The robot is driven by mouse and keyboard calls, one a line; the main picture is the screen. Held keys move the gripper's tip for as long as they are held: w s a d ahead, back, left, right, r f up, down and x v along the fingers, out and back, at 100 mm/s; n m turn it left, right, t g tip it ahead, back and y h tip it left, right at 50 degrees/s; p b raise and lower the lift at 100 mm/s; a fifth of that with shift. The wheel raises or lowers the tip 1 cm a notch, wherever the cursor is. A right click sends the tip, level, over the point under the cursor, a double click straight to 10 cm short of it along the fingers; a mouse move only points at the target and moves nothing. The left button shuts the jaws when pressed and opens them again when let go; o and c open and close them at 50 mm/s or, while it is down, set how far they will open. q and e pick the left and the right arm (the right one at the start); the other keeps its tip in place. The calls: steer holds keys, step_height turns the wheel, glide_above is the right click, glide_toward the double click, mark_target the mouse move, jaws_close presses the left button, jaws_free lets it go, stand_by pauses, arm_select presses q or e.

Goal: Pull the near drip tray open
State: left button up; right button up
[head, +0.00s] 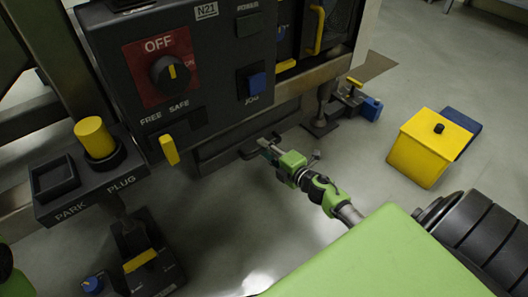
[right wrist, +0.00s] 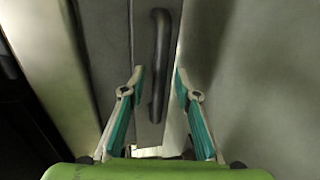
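The near drip tray (head: 218,158) appears as a low dark front at the foot of the machine in the head view; most of it is hidden under the machine. In the right wrist view its grey front (right wrist: 145,128) carries a dark bar handle (right wrist: 160,60). My right gripper (head: 264,146) is down at this front. In the right wrist view the right gripper (right wrist: 160,76) is open, with one finger on each side of the handle. Both fingers look apart from the bar. My left gripper is not in view.
The machine's control panel (head: 213,62) with an OFF knob and blue JOG button overhangs the tray. A PARK PLUG stand (head: 90,190) is at left. A yellow box (head: 425,148) stands on the floor at right. Grey floor (head: 230,215) before the tray is clear.

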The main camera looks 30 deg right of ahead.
steer(key=shift+w+f, duration=0.1)
steer(key=shift+w, duration=0.4)
jaws_close()
steer(key=shift+s, duration=0.15)
